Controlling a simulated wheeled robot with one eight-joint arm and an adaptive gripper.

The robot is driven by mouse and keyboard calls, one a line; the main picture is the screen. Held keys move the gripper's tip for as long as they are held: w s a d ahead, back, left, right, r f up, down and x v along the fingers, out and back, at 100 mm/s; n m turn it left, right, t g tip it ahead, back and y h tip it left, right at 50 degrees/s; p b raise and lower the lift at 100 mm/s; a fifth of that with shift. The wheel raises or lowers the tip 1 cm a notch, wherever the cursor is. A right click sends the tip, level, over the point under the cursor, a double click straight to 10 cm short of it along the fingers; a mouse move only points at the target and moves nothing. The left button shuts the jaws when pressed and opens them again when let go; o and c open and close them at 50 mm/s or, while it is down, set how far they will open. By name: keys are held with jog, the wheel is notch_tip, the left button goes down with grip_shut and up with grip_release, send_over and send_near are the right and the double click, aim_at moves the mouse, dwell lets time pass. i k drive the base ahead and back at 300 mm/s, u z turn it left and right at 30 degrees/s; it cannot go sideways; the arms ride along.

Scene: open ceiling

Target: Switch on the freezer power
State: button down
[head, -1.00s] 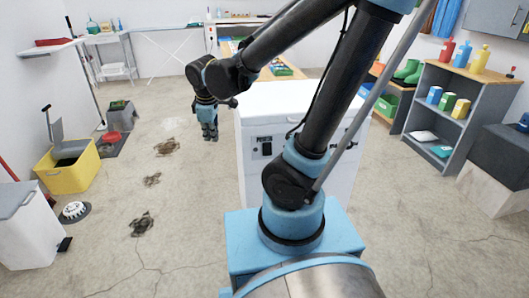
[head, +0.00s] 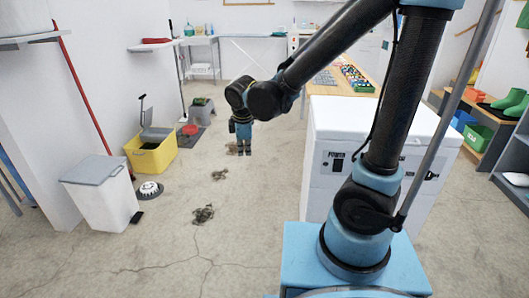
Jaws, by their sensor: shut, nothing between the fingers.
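The freezer (head: 322,197) is a white chest with a shut lid, standing right of centre, partly hidden behind my arm. Its front has a POWER label with a small dark switch (head: 337,165) under it, toward the front's left side. Whether the switch is on or off is too small to tell. A further dark control (head: 432,176) shows on the front, right of my arm. My gripper (head: 243,150) hangs pointing down, left of the freezer and apart from it. It is shut and empty.
A yellow mop bucket (head: 152,160), a white bin (head: 98,195) and a round white and black object (head: 150,190) stand at left. A workbench (head: 380,78) is behind the freezer.

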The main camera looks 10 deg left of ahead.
aim_at(337, 166)
jog(key=u, duration=2.4)
jog(key=k, duration=0.7)
jog(key=z, duration=2.85)
